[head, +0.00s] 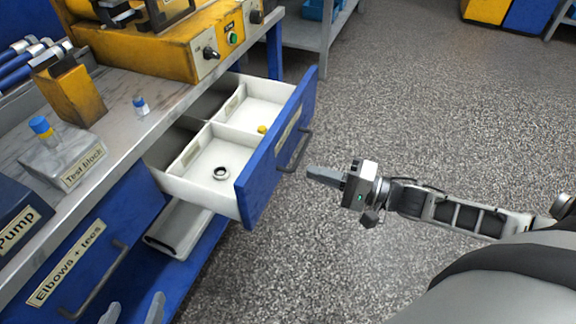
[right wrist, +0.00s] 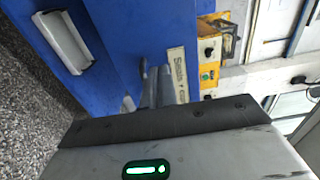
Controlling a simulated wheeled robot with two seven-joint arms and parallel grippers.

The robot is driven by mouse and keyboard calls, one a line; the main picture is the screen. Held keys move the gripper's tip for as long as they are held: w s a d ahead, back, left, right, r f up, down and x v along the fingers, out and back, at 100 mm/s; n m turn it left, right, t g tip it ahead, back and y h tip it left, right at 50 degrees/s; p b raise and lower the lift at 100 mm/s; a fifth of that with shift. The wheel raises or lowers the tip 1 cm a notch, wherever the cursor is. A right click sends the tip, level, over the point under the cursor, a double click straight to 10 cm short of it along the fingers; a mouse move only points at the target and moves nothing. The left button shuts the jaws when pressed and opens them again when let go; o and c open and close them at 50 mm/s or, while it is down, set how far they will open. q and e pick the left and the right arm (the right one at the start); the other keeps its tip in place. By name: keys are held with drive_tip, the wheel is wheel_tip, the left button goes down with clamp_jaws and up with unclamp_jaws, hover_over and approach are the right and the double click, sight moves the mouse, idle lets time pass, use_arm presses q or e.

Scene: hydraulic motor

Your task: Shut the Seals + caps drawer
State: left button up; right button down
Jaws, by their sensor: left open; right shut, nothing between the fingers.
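The Seals + caps drawer (head: 278,150) stands pulled out from the bench in the head view, with its blue front facing right. A dark bar handle (head: 297,150) is on that front. The drawer's label (right wrist: 177,75) shows partly in the right wrist view. Inside the white drawer are a dark ring (head: 220,173) and a small yellow cap (head: 262,129). My right gripper (head: 312,173) is shut and empty, just right of the drawer front near the handle; I cannot tell whether it touches. My left gripper (head: 132,308) is open at the lower left edge, with only its fingertips showing.
The Elbows + tees drawer (head: 85,255) beside it is closed. The bench top (head: 120,115) holds a test block (head: 60,160), a small blue-capped bottle (head: 141,106) and a yellow machine (head: 185,45). A white container (head: 178,228) lies on the shelf below. The floor to the right is clear.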

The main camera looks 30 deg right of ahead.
sight(275, 161)
drive_tip(key=x, duration=0.7)
drive_tip(key=shift+b, duration=0.4)
